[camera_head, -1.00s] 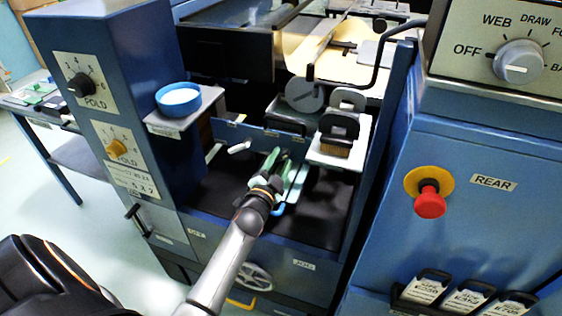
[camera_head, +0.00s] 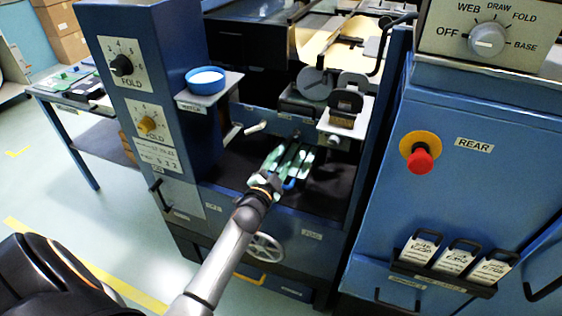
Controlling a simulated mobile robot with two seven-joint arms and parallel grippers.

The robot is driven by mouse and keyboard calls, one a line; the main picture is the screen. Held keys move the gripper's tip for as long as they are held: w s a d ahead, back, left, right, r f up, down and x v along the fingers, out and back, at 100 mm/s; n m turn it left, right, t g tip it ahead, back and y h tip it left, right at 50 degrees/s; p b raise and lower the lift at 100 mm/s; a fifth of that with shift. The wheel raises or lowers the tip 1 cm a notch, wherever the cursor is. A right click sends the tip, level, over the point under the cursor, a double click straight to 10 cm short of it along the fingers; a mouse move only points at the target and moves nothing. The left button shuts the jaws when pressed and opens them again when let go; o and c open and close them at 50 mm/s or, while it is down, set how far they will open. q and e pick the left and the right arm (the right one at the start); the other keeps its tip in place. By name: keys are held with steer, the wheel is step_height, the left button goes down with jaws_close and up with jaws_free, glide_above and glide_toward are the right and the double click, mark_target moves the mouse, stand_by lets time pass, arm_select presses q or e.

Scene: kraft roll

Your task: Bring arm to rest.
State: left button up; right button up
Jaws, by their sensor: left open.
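My left arm (camera_head: 228,248) comes in from the lower left and reaches up to the machine's dark recess. My left gripper (camera_head: 287,158) is at its end, over the black floor of the recess, with its greenish fingers apart. I see nothing held between them. A small blue part shows close beside the gripper's right side. My right gripper is not in view.
The blue machine (camera_head: 180,110) has FOLD knobs, a white-filled blue dish (camera_head: 205,80) on a shelf and a handwheel (camera_head: 264,247). At right, a cabinet carries a red button (camera_head: 420,160), a selector knob (camera_head: 487,40) and several handled tags (camera_head: 453,258). Open floor lies left.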

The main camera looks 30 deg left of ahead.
arm_select(q)
steer(key=shift+s, duration=0.35)
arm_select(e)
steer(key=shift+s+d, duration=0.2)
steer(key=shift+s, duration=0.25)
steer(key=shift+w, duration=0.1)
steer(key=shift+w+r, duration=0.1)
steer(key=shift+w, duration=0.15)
